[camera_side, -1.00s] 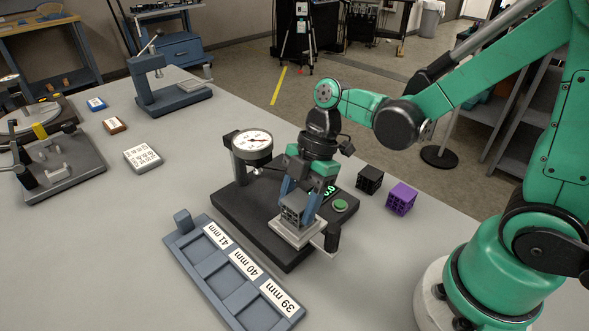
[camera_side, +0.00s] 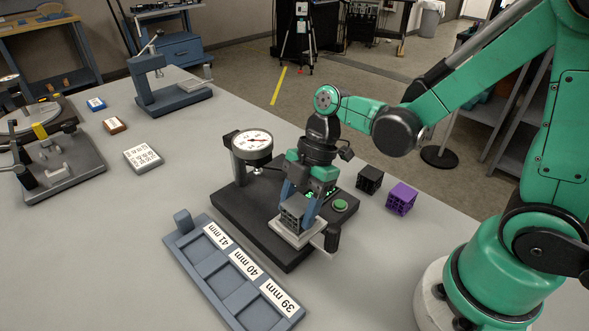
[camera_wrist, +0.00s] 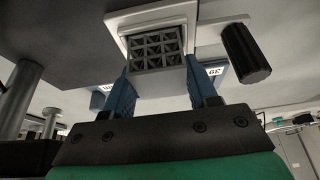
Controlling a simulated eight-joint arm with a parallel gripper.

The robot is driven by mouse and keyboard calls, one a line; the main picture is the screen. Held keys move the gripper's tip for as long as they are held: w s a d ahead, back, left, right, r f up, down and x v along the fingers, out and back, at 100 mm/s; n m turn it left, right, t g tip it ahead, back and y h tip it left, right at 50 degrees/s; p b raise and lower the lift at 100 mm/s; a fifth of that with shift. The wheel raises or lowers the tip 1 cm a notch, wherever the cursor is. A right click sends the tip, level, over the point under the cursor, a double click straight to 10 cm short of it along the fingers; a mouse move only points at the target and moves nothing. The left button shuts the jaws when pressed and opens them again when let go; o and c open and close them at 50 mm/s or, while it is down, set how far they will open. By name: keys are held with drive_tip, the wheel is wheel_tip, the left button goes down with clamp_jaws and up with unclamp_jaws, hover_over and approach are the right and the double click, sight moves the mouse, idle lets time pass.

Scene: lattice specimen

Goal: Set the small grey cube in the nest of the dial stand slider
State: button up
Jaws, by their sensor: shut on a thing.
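The small grey lattice cube (camera_side: 292,212) is between the blue fingers of my gripper (camera_side: 298,206), which is shut on it. The cube is at the pale slider (camera_side: 300,238) of the dial stand (camera_side: 230,208). In the wrist view the cube (camera_wrist: 157,47) appears within the pale square frame of the slider (camera_wrist: 117,20), between my gripper's fingers (camera_wrist: 158,88). I cannot tell whether it rests fully on the nest floor. The slider's dark handle (camera_wrist: 246,53) sticks out to one side. The dial (camera_side: 252,145) stands above the base, behind and left of my gripper.
A black lattice cube (camera_side: 370,179) and a purple one (camera_side: 401,198) stand right of the stand. A blue tray (camera_side: 187,246) labelled 41, 40 and 39 mm lies in front left. Other fixtures (camera_side: 170,92) stand farther back.

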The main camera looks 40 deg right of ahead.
sight(300, 203)
drive_tip(key=shift+f, duration=0.1)
drive_tip(key=o, duration=1.4)
drive_tip(key=shift+v, duration=2.5)
drive_tip(key=shift+v, duration=2.8)
